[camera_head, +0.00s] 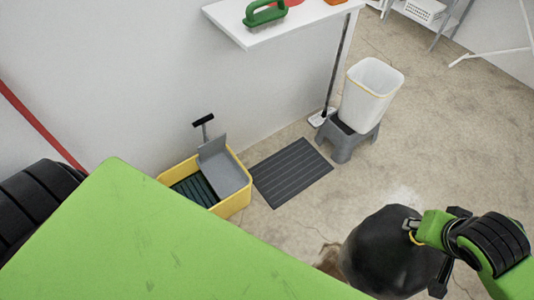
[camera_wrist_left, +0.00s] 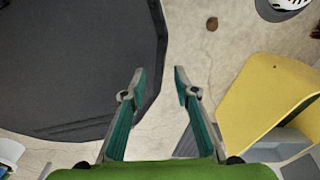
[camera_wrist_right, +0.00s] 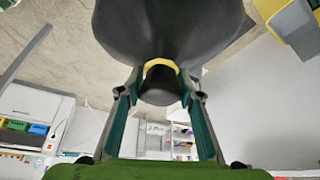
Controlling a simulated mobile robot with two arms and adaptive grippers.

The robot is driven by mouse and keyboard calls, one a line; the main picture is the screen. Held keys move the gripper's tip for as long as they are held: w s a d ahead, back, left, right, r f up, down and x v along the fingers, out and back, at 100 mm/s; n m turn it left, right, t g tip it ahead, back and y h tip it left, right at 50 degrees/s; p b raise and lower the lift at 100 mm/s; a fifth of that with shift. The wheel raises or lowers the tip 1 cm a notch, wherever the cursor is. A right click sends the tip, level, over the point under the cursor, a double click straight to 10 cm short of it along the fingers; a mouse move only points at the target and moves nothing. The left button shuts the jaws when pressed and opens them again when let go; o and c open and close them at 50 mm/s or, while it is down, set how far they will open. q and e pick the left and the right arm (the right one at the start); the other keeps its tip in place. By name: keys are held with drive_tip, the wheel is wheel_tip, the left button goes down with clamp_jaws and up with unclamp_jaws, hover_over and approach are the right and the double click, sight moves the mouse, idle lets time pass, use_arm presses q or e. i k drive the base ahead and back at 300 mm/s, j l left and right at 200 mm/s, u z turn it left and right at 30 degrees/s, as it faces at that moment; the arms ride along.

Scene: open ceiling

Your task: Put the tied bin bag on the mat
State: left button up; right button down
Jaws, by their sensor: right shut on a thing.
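The black bin bag (camera_head: 385,252) hangs at the lower right of the head view, its neck tied with a yellow band (camera_wrist_right: 161,64). My right gripper (camera_head: 412,226) is shut on the neck of the bag, which lies between its fingers in the right wrist view (camera_wrist_right: 160,85). The dark ribbed mat (camera_head: 292,172) lies flat and bare on the floor, to the left of and beyond the bag. My left gripper (camera_wrist_left: 160,74) is open and empty in the left wrist view; it does not show in the head view.
A yellow mop bucket (camera_head: 236,204) with a grey wringer (camera_head: 224,172) stands just left of the mat. A white bin (camera_head: 371,94) stands on a grey stool (camera_head: 351,142) beyond the mat. A mop (camera_head: 319,117) leans near a white shelf (camera_head: 300,20). The floor between bag and mat looks clear.

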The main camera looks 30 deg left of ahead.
sight(294, 168)
drive_tip(key=i+u, duration=0.35)
drive_tip(key=u, duration=0.15)
drive_tip(key=i+l+u, duration=0.15)
drive_tip(key=i+u, duration=0.15)
drive_tip(key=u, duration=0.15)
drive_tip(key=i+l+u, duration=0.25)
drive_tip(key=u, duration=0.25)
drive_tip(key=i, duration=0.05)
